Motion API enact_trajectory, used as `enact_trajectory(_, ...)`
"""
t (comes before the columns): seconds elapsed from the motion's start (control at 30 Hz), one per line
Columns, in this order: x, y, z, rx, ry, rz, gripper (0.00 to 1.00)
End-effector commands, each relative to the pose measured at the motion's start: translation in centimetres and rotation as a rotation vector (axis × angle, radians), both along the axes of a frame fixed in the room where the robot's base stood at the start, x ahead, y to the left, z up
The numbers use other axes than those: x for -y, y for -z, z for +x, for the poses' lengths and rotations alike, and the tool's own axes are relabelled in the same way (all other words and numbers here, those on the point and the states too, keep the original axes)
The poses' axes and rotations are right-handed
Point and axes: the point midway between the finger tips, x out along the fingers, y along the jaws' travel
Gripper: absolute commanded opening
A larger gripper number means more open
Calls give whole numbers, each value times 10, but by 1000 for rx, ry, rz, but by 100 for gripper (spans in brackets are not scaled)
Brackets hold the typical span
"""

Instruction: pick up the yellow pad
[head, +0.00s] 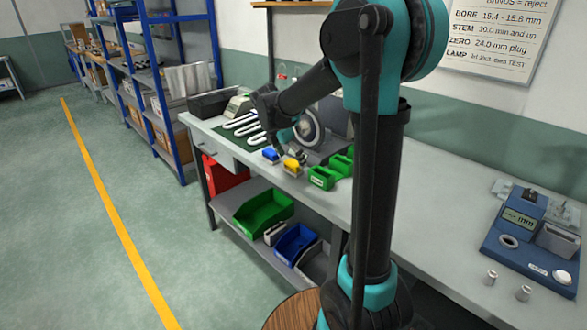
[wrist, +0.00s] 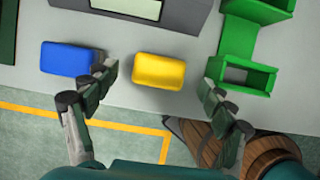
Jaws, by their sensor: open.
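The yellow pad (wrist: 159,70) lies on the workbench near its front edge, between a blue pad and a green bin in the wrist view. It also shows small in the head view (head: 293,165). My gripper (wrist: 161,83) is open, with one finger to the left of the yellow pad and the other to its right. The fingertips appear apart from the pad, and nothing is between them but the pad's area.
The blue pad (wrist: 69,59) lies just left of the left finger. Green bins (wrist: 242,75) stand close to the right finger. A grey device (wrist: 150,12) is behind the pads. A measuring device (head: 530,240) sits far right; the bench (head: 420,215) between is clear.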

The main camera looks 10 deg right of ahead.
Motion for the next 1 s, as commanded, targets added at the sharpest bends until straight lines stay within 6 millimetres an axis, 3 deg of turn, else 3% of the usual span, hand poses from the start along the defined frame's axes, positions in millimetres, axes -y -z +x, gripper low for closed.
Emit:
enact_trajectory(0.2, 8, 26, 7, 0, 0, 0, 83)
enact_trajectory(0.5, 10, 30, 7, 0, 0, 0, 83)
enact_trajectory(0.93, 10, 29, 7, 0, 0, 0, 29)
enact_trajectory(1.0, 10, 29, 7, 0, 0, 0, 29)
